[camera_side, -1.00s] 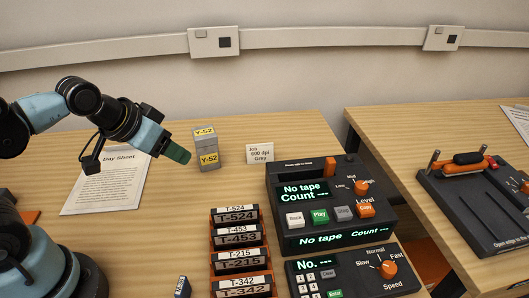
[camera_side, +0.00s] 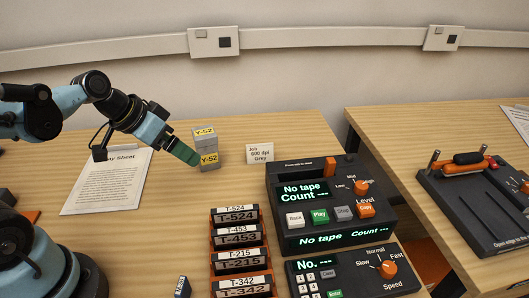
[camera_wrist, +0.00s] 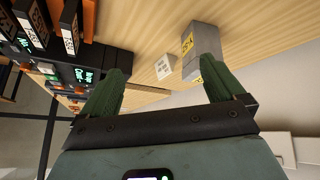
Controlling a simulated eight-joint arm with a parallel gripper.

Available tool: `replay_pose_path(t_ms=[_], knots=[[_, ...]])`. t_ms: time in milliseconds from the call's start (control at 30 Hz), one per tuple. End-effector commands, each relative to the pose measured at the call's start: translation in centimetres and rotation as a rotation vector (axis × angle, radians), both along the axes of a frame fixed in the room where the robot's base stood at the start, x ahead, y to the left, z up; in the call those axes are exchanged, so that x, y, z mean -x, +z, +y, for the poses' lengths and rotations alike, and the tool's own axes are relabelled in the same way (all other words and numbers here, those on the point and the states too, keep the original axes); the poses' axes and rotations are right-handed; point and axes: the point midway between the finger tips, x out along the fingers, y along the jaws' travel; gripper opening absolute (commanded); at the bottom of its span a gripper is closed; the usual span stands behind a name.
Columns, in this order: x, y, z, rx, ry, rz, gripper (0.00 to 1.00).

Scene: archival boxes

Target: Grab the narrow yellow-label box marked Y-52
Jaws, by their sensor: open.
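The narrow grey box with yellow Y-52 labels (camera_side: 207,139) stands upright on the wooden table, left of the small Job card. It also shows in the wrist view (camera_wrist: 203,38), partly hidden behind one green finger. My gripper (camera_side: 196,160) is just to the left of the box, tilted downward, with its tip near the box's lower part. In the wrist view my gripper (camera_wrist: 160,82) has its two green fingers spread apart with nothing between them. The box is beside the right finger, not between the fingers; I cannot tell whether they touch.
A small Job card (camera_side: 260,153) stands right of the box. A rack of T-labelled tapes (camera_side: 238,242) is nearer the front, beside the black tape machine (camera_side: 320,205). A Day Sheet (camera_side: 108,182) lies at left.

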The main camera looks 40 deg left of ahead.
Motion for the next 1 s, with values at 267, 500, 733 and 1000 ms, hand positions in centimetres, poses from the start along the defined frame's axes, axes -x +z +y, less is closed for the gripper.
replay_pose_path(t_ms=[267, 500, 733, 1000], knots=[[-3.0, -1.1, 3.6, 0.128, -0.177, -0.143, 0.96], [-4.1, -1.1, 7.5, 0.152, -0.316, -0.407, 0.96], [-4.0, -0.9, 9.8, 0.116, -0.378, -0.583, 0.96], [-6.2, -1.9, 8.4, 0.109, -0.395, -0.608, 0.96]])
